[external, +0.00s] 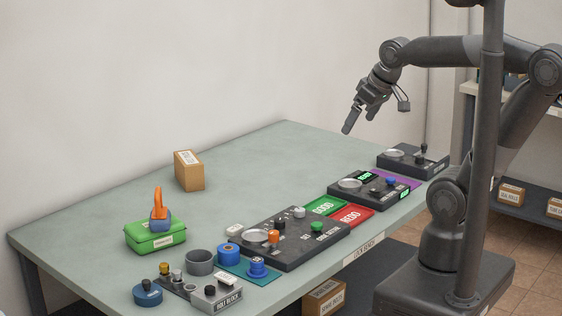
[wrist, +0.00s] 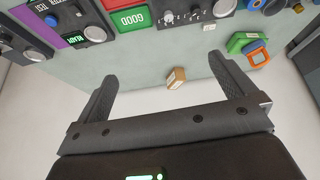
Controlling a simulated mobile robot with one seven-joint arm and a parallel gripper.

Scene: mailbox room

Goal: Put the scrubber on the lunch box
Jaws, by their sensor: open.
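The lunch box (external: 148,239) is a green lidded box with a small label, at the left of the bench; it also shows at the upper right of the wrist view (wrist: 236,42). The scrubber (external: 160,214), with a blue base and an upright orange handle, stands on the lunch box lid. In the wrist view the scrubber (wrist: 258,56) overlaps the green box. My gripper (external: 352,119) is raised over the far right part of the bench, well apart from both. Its two fingers are spread wide in the wrist view (wrist: 165,80), with nothing between them.
A cardboard box (external: 190,172) stands at the back of the bench (external: 110,215). Black control panels (external: 290,240), green and red plates (external: 352,216), blue round parts and a grey block (external: 217,292) line the front edge.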

